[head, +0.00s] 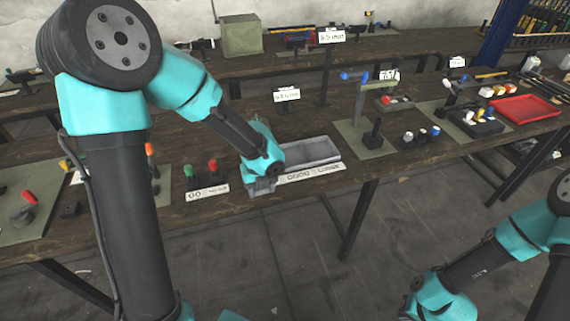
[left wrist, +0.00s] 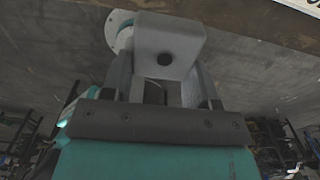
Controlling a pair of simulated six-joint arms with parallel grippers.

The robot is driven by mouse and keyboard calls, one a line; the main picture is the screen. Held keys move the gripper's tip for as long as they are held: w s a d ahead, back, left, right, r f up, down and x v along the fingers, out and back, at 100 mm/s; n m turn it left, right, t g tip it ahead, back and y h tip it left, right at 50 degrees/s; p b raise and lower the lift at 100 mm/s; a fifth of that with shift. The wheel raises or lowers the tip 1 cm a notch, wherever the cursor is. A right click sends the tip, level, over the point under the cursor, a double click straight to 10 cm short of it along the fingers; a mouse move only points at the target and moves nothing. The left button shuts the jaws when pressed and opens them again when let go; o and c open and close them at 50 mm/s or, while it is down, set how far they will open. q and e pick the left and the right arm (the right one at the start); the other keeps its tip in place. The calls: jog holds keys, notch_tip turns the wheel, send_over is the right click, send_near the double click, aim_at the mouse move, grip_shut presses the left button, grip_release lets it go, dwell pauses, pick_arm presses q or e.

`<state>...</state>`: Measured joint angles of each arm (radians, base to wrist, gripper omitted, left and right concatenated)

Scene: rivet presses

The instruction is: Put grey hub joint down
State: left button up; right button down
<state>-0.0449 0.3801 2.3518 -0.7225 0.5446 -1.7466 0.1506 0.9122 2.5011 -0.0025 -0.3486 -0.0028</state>
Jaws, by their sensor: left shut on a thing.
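My left gripper (head: 258,183) is at the front edge of the workbench, by the left end of a grey tray (head: 318,150). In the left wrist view the gripper (left wrist: 164,82) is shut on the grey hub joint (left wrist: 168,40), a light grey block with rounded corners and a dark round hole. The hub joint sticks out past the fingers, with the bench edge beyond it. In the head view my wrist hides most of the gripper, and the hub joint cannot be made out clearly. My right arm is at the lower right, its gripper out of frame.
A white label strip (head: 312,174) runs along the bench edge before the tray. Green (head: 188,172) and red (head: 213,166) knobbed pieces stand left of it. A press with a blue handle (head: 355,90) stands on a green mat (head: 350,133) to the right. A red tray (head: 524,109) lies farther right.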

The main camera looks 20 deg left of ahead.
pick_arm(q)
jog(key=shift+w+d, duration=0.2)
jog(key=shift+d, duration=0.2)
jog(key=w+a, duration=0.2)
jog(key=w, duration=0.2)
jog(key=w+a+f, duration=0.1)
jog(key=w+a, duration=0.2)
jog(key=w, duration=0.2)
jog(key=w+a, duration=0.3)
jog(key=w, duration=0.1)
jog(key=shift+w+a+f, duration=0.15)
jog(key=shift+w+f, duration=0.1)
jog(key=shift+w, duration=0.15)
jog(key=shift+f, duration=1.8)
jog(key=shift+f, duration=0.1)
